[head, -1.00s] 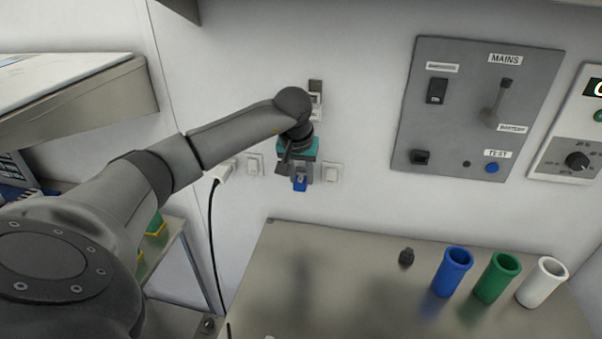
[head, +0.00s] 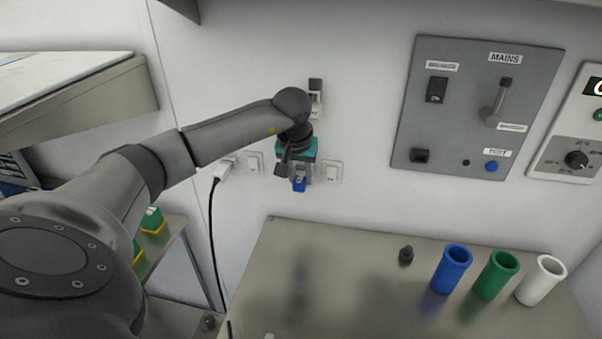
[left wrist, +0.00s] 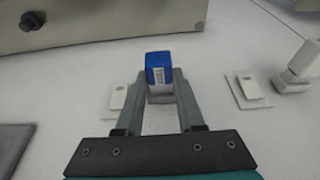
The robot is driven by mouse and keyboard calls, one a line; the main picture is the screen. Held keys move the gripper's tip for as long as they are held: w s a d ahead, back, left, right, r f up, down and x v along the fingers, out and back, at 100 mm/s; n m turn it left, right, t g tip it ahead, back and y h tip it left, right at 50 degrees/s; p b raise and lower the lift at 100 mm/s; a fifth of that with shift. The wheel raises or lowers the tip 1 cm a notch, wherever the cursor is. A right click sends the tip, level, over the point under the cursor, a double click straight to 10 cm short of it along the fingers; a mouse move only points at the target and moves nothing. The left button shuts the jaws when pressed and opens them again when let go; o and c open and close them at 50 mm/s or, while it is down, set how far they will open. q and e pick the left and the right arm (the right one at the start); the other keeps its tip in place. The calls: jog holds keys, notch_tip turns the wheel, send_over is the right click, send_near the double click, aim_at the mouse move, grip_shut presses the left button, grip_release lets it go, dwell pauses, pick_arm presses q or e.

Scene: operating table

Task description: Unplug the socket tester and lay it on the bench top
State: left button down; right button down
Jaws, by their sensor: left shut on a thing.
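The socket tester (head: 300,184) is a small blue block at the wall, above the bench top (head: 340,255). It also shows in the left wrist view (left wrist: 159,67), between the fingertips. My left gripper (head: 301,175) is shut on the tester; its two grey fingers (left wrist: 160,82) clasp it from both sides. The tester's wall side is largely hidden, so I cannot tell whether it still sits in a socket. My right gripper is not in view.
White wall switches (head: 332,172) flank the gripper. A white plug with a black cable (head: 213,230) is to the left. A dark knob (head: 406,255) and blue (head: 452,270), green (head: 496,276) and white (head: 540,281) cups stand at the bench's right.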

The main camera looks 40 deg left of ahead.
aim_at(298, 189)
pick_arm(q)
jog(key=shift+s+d, duration=0.1)
jog(key=shift+s, duration=0.05)
jog(key=shift+s+d, duration=0.15)
jog(key=shift+s, duration=0.15)
jog(key=shift+s+d, duration=0.25)
jog(key=shift+s, duration=0.15)
dwell(0.6)
jog(key=shift+s+d, duration=0.1)
jog(key=shift+s, duration=0.1)
jog(key=shift+s+d, duration=0.15)
jog(key=shift+s, duration=0.1)
jog(key=shift+s+d+p, duration=0.3)
jog(key=shift+s+p, duration=0.05)
jog(key=shift+s, duration=0.25)
dwell(0.4)
